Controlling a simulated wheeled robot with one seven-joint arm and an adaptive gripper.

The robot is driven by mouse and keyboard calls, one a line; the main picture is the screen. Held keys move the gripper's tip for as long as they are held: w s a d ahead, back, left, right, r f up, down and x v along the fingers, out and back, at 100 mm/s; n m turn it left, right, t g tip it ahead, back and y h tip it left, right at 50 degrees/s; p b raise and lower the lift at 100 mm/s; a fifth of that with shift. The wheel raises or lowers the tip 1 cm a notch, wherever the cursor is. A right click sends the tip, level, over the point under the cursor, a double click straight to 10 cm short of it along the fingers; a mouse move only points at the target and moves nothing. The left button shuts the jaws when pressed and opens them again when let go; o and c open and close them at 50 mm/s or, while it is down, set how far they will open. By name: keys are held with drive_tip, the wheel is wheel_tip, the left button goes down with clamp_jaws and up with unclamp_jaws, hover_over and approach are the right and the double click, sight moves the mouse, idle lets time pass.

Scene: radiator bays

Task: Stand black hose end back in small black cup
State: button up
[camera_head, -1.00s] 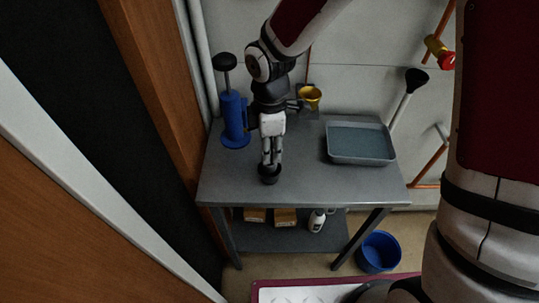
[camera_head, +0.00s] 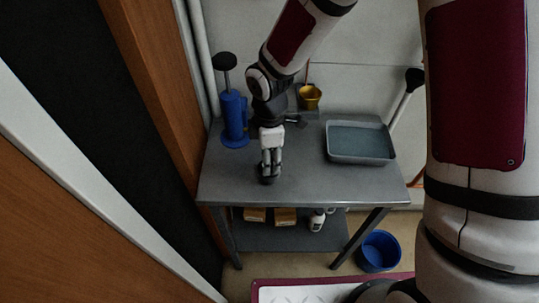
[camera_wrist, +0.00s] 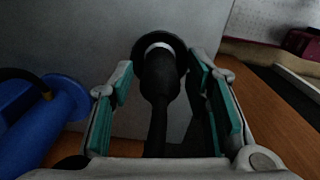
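In the wrist view the black hose end (camera_wrist: 160,78) lies between my two teal-padded fingers, with a gap showing on each side. Its thick part points away from my palm towards a dark round rim, which looks like the small black cup (camera_wrist: 177,43). A pale band shows at that rim. I cannot tell how deep the hose end sits in the cup. My gripper (camera_wrist: 165,82) is open around it. In the head view my gripper (camera_head: 267,172) points down at the front left of the table and largely hides the cup and hose end.
On the grey table (camera_head: 310,183) stand a blue pump (camera_head: 234,120) at the left, also in the wrist view (camera_wrist: 45,110), and a grey tray (camera_head: 360,143) at the right. A brass cup (camera_head: 310,97) is at the wall behind. A blue bucket (camera_head: 379,252) stands on the floor.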

drive_tip(key=s+d+r+m+t, duration=0.1)
drive_tip(key=d+r+m, duration=0.15)
drive_tip(key=r, duration=0.65)
drive_tip(key=s+d+r+m, duration=0.1)
drive_tip(key=d+r+m, duration=0.15)
drive_tip(key=r, duration=0.75)
drive_tip(key=s+d+r+m+t, duration=0.2)
drive_tip(key=s+d+r+m, duration=0.2)
drive_tip(key=s+d+m, duration=0.2)
drive_tip(key=s+d+r+m+t, duration=0.2)
drive_tip(key=s+d+r+m, duration=0.3)
drive_tip(key=s+d+m, duration=0.2)
drive_tip(key=s+m, duration=0.1)
drive_tip(key=s, duration=0.1)
drive_tip(key=shift+s+d+r, duration=0.15)
drive_tip(key=shift+s+r, duration=0.05)
drive_tip(key=shift+s, duration=0.1)
drive_tip(key=shift+c, duration=0.5)
